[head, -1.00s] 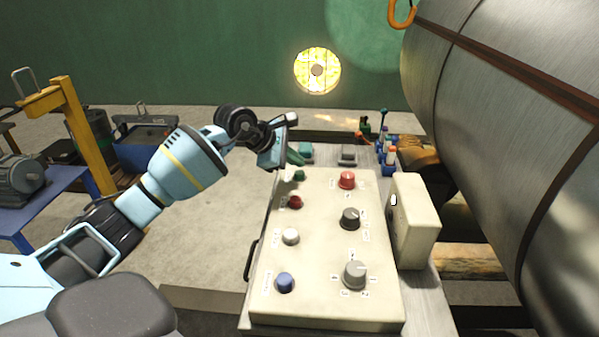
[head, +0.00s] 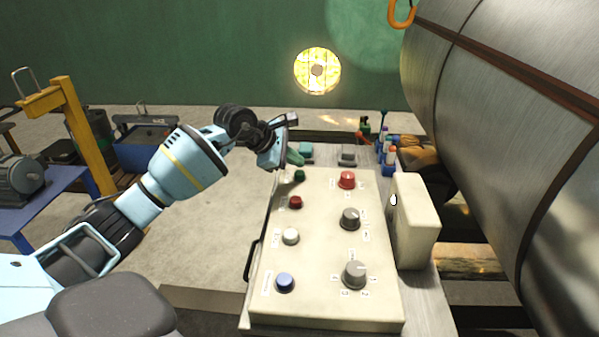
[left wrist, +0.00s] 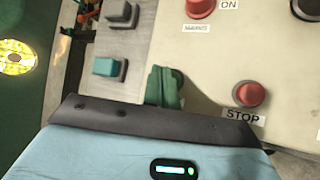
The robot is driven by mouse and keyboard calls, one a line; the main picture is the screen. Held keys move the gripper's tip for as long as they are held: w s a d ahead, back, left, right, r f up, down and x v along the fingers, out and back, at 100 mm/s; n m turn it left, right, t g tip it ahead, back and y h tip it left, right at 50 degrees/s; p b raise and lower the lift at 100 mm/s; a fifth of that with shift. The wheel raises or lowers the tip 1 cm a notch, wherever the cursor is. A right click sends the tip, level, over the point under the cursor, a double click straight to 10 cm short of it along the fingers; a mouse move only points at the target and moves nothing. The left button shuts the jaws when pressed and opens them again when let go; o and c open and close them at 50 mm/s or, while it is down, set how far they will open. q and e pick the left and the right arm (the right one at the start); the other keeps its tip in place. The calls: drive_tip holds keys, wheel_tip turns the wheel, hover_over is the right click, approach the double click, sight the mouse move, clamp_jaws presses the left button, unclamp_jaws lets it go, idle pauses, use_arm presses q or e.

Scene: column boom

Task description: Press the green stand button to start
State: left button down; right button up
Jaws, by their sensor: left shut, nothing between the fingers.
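The green button (head: 299,175) is at the far left corner of the cream control panel (head: 320,250). My left gripper (head: 296,159) is shut and empty, its green fingertips close above and behind that button in the head view. I cannot tell whether they touch it. In the left wrist view the shut fingertips (left wrist: 164,87) are over the panel, and the green button is not distinguishable there, probably hidden behind them. A red button (left wrist: 247,94) labelled STOP sits to their right. My right gripper is not in view.
The panel also has a white button (head: 291,236), a blue button (head: 285,283), a second red button (head: 347,180) and dark knobs (head: 350,219). A large metal cylinder (head: 510,130) fills the right side. Open floor (head: 205,240) lies left of the panel.

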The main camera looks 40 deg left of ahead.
use_arm(q)
drive_tip(key=shift+f, duration=0.2)
drive_tip(key=shift+f, duration=0.25)
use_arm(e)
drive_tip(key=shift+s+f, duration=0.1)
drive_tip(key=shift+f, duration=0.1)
use_arm(q)
drive_tip(key=shift+f+b, duration=0.45)
drive_tip(key=shift+f, duration=0.1)
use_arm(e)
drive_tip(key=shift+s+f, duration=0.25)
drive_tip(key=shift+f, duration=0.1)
use_arm(q)
drive_tip(key=shift+r, duration=0.1)
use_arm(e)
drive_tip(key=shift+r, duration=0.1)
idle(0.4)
use_arm(q)
drive_tip(key=shift+r+p, duration=0.55)
drive_tip(key=shift+r, duration=0.35)
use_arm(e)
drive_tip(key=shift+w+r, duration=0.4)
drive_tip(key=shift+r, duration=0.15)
